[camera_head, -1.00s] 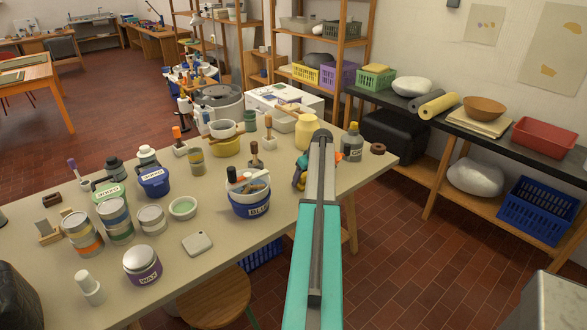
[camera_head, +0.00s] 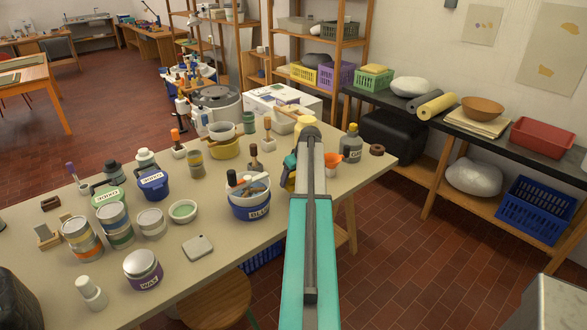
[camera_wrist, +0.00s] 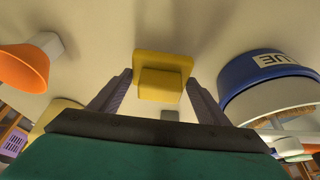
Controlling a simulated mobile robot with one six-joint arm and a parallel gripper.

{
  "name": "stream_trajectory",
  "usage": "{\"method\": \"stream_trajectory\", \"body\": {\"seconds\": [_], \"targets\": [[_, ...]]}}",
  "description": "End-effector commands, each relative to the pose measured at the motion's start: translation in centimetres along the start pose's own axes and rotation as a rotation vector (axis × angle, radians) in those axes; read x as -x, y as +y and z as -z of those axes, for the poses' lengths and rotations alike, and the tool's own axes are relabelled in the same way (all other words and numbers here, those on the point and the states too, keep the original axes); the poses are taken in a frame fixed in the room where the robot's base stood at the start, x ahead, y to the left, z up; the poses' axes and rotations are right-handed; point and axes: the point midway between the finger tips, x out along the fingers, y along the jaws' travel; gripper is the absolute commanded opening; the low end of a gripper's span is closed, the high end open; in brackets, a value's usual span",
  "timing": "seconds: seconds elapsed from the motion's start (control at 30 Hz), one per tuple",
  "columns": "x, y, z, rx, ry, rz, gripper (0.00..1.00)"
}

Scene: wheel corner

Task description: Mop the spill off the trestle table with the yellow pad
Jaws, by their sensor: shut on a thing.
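The yellow pad (camera_wrist: 160,84) is in the wrist view, between the fingertips of my gripper (camera_wrist: 160,88), which is shut on it. The beige trestle table (camera_head: 120,275) lies below the pad. I cannot tell whether the pad touches the tabletop. That bucket also shows close on the right in the wrist view (camera_wrist: 265,72). I cannot make out the spill in either view; my arm covers part of the tabletop.
An orange funnel-like cup (camera_head: 333,160) stands right of my arm and shows at left in the wrist view (camera_wrist: 25,62). A grey bottle (camera_head: 351,146) is near the right edge. Cans, tubs and brushes crowd the table's left and back. Some front tabletop is clear.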

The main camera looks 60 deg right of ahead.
Motion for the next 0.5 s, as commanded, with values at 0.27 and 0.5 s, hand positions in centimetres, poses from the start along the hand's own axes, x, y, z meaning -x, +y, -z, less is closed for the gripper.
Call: {"method": "stream_trajectory", "body": {"seconds": [0.27, 0.5], "targets": [[2.5, -0.5, 1.3, 0.006, 0.000, 0.003, 0.49], [3.7, -1.0, 2.1, 0.011, 0.000, 0.004, 0.49]]}}
